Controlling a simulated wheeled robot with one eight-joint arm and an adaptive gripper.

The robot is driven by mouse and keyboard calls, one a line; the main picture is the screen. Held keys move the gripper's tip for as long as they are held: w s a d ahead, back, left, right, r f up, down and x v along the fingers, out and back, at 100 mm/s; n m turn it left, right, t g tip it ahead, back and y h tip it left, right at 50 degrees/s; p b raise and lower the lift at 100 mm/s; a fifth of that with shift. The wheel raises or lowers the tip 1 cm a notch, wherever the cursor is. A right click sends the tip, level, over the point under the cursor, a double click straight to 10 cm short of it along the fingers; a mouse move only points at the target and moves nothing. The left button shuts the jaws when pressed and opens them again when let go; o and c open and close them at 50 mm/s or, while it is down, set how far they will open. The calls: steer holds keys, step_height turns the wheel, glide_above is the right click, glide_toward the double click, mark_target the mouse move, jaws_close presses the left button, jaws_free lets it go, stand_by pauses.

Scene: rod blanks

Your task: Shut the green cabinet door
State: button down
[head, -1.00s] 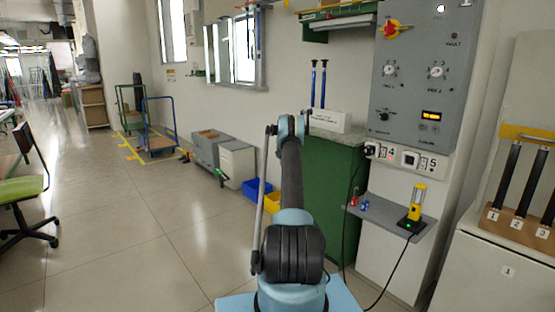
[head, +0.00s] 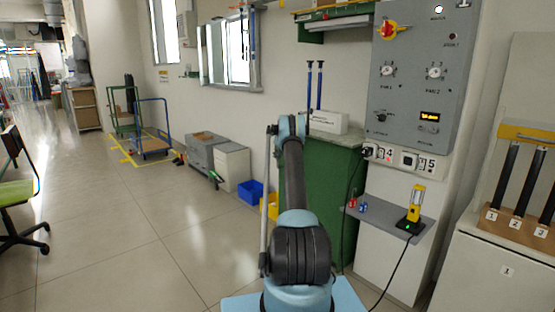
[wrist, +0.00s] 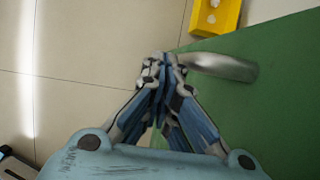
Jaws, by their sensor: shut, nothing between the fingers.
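The green cabinet (head: 338,205) stands against the wall behind my arm in the head view, with a pale worktop. In the wrist view a green panel (wrist: 275,105) fills the right side, and a metal handle (wrist: 222,66) stands out near its upper left edge. My gripper (wrist: 163,62) is shut and empty, its fingertips just left of the handle's end. I cannot tell whether they touch it. In the head view my arm hides the gripper and part of the cabinet front. How far the door stands open is not clear.
A yellow bin (wrist: 215,15) lies just beyond the panel in the wrist view. A blue bin (head: 250,192) stands left of the cabinet in the head view. A small shelf (head: 395,220) with a cable is to the right.

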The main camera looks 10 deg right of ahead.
steer(key=s+a+r+n, duration=0.2)
steer(key=s+a+r, duration=0.2)
steer(key=s+r, duration=0.4)
steer(key=s+a+r+n, duration=0.2)
steer(key=s+a+r, duration=0.3)
steer(key=r, duration=0.4)
steer(key=s+a+r+n, duration=0.3)
steer(key=s+r+n, duration=0.15)
steer(key=s, duration=0.65)
steer(key=s+a+r+n, duration=0.3)
steer(key=s+r+n, duration=0.15)
steer(key=s, duration=0.65)
steer(key=s+a+n+g+h, duration=0.15)
steer(key=s+n, duration=0.25)
steer(key=s, duration=0.8)
steer(key=s+a+n+y, duration=0.1)
steer(key=s+a+n, duration=0.2)
steer(key=s, duration=0.9)
steer(key=s+f+n, duration=0.3)
steer(key=s+f, duration=0.3)
steer(key=s, duration=0.3)
steer(key=s+f+n+h, duration=0.1)
steer(key=s+f+n, duration=0.3)
steer(key=s+f, duration=0.3)
steer(key=s+a+f+n, duration=0.1)
steer(key=s+f+n, duration=0.3)
steer(key=s, duration=0.8)
step_height(320, 180, down, 3)
steer(key=shift+s+r, duration=0.1)
steer(key=shift+s, duration=0.25)
